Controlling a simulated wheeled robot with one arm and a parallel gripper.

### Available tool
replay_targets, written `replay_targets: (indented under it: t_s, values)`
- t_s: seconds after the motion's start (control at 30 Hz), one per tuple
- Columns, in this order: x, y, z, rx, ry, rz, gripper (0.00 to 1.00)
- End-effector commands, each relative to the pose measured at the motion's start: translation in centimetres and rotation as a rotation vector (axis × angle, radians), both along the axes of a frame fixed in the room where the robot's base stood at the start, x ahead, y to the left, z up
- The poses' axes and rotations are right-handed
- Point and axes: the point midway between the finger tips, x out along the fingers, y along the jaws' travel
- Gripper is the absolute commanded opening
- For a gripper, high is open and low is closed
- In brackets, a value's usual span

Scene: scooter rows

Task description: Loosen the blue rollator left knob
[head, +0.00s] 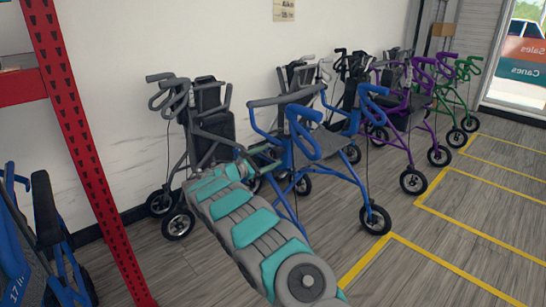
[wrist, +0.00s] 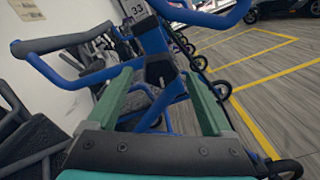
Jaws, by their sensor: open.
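The blue rollator (head: 346,166) stands in the middle of the head view, with grey and blue handles. In the wrist view its blue frame (wrist: 152,40) bears a "33" label. A dark knob-like part (wrist: 160,70) sits on that frame just below the label; I cannot tell for sure that it is the left knob. In the head view the knob is not clear. My gripper (wrist: 160,84) is open, its two green fingers on either side of the dark part in the picture. No contact is visible. In the head view my gripper (head: 262,158) reaches the rollator's left side.
A grey rollator (head: 205,130) stands close at the left by the wall. Purple (head: 405,105) and green (head: 455,90) rollators stand to the right. Yellow-lined floor (head: 450,230) is free at the right.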

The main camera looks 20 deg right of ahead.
Motion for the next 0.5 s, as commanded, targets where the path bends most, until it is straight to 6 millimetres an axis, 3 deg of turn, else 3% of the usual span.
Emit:
replay_targets:
  t_s: [0.23, 0.5]
  values:
    - [-1.3, 3.9, -0.2, -0.001, 0.002, 0.003, 0.85]
    - [-1.8, 5.2, -0.1, 0.000, 0.001, 0.003, 0.85]
